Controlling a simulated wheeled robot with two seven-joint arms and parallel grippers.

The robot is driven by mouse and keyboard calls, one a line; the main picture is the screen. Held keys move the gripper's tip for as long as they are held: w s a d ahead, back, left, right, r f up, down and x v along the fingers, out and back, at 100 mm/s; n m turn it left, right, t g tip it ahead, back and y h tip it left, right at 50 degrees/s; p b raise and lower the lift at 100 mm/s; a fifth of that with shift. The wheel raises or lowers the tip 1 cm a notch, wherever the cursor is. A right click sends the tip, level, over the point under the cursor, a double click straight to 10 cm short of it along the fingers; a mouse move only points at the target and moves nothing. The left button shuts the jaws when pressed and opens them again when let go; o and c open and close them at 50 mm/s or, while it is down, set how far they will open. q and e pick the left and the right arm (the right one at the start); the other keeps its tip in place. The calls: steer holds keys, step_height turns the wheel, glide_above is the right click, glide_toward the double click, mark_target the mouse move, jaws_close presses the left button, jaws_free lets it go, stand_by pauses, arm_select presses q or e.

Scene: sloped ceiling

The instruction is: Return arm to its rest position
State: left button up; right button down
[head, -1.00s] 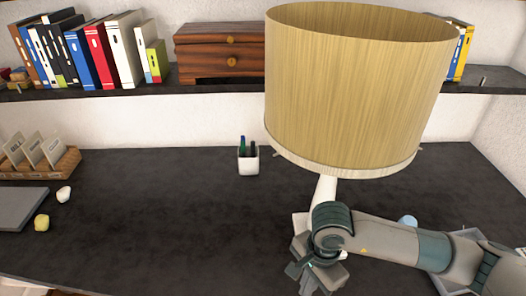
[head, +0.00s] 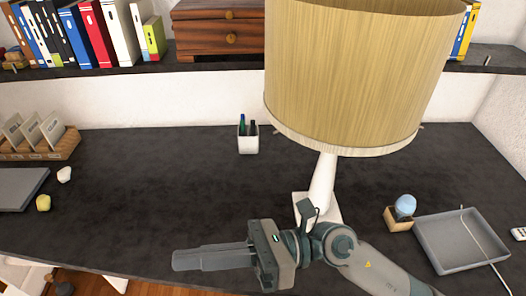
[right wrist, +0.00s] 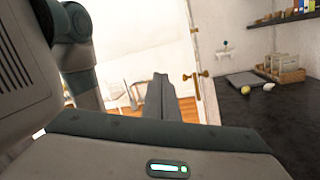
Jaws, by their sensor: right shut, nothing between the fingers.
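My right gripper (head: 178,261) reaches in from the right of the head view and points left over the desk's front edge. Its fingers are shut with nothing between them. In the right wrist view the closed fingers (right wrist: 160,98) point toward a bright room with a door. A lamp with a tan shade (head: 365,75) and a white base (head: 329,205) stands on the dark desk (head: 160,200), just behind my right wrist. My left gripper is not in view.
A grey tray (head: 462,242) and a small box with a light blue bulb (head: 404,206) stand at the right. A pen cup (head: 248,138) stands at the back. A card holder (head: 40,148) and a grey slab (head: 18,188) are at the left. The desk's middle is clear.

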steer(key=w+d+r+m+t+h, duration=0.1)
steer(key=w+d+r+m+t, duration=0.2)
steer(key=w+d+m+t, duration=0.6)
steer(key=w+d+r+m+t+h, duration=0.1)
steer(key=w+d+r+m+t, duration=0.3)
steer(key=m+t, duration=1)
steer(key=w+d+f+m+g+h, duration=0.1)
steer(key=w+d+f+m+h, duration=0.2)
steer(key=d+f+m+h, duration=0.6)
steer(key=w+d+f+m+g+h, duration=0.2)
steer(key=d+f+m+h, duration=0.4)
steer(key=f+m, duration=0.45)
steer(key=s+d+f+m+g+h, duration=0.4)
steer(key=s+f, duration=0.4)
steer(key=f, duration=0.4)
steer(key=s+d+f+m+g+y, duration=0.1)
steer(key=s+f+m+g, duration=0.1)
steer(key=s+f+g, duration=0.45)
steer(key=s+f+m+g+y, duration=0.1)
steer(key=s+f+g, duration=0.15)
steer(key=s, duration=0.65)
step_height(320, 180, down, 33)
steer(key=s+g+b, duration=0.1)
steer(key=s+b, duration=0.2)
steer(key=s+d+f+g+b, duration=0.1)
steer(key=s+d+f, duration=0.2)
steer(key=s+f, duration=1.4)
steer(key=shift+d+f+b, duration=0.15)
steer(key=shift+f+b, duration=0.2)
steer(key=shift+f, duration=0.45)
